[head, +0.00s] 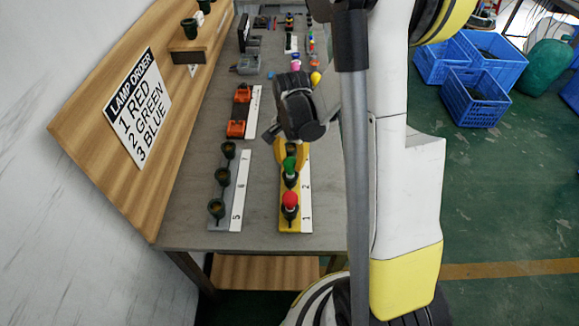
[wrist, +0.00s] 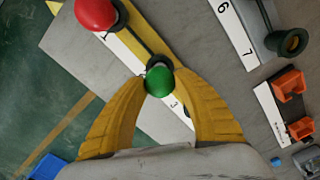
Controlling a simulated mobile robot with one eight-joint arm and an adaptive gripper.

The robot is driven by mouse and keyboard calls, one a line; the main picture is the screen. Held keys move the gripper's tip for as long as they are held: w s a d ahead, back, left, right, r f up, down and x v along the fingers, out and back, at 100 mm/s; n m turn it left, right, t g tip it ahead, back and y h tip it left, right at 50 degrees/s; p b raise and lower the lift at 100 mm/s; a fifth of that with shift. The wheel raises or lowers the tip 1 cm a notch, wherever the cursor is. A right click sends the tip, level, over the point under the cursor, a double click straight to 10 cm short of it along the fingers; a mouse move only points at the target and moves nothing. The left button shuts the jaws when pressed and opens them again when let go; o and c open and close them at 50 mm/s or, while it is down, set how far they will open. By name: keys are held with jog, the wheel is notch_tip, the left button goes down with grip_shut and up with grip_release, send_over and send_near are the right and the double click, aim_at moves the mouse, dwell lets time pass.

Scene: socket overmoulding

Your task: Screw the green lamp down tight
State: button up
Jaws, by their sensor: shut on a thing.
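The green lamp (head: 289,164) stands at the second socket of the yellow-and-white strip (head: 307,212), behind the red lamp (head: 290,200). In the wrist view the green lamp (wrist: 159,82) sits between the yellow fingertips of my gripper (wrist: 162,74), which is shut on it. In the head view my gripper (head: 290,152) comes down from the far side onto the lamp. The red lamp (wrist: 96,14) stands at the socket marked 1. The lamp's base and the thread are hidden, so how deep it sits cannot be told.
A grey strip (head: 240,200) with empty dark sockets lies to the left. Orange parts (head: 237,128) lie behind it. Pink and yellow lamps (head: 315,78) stand farther back. A lamp order board (head: 140,108) reading red, green, blue is on the left wall panel.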

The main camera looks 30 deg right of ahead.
dwell(0.3)
jog(key=m+b, duration=0.1)
jog(key=m, duration=0.2)
jog(key=shift+f, duration=0.1)
jog(key=shift+m, duration=0.8)
jog(key=shift+m+b, duration=0.35)
jog(key=shift+m, duration=1.95)
jog(key=m+b, duration=0.1)
jog(key=m, duration=0.3)
jog(key=shift+m, duration=0.3)
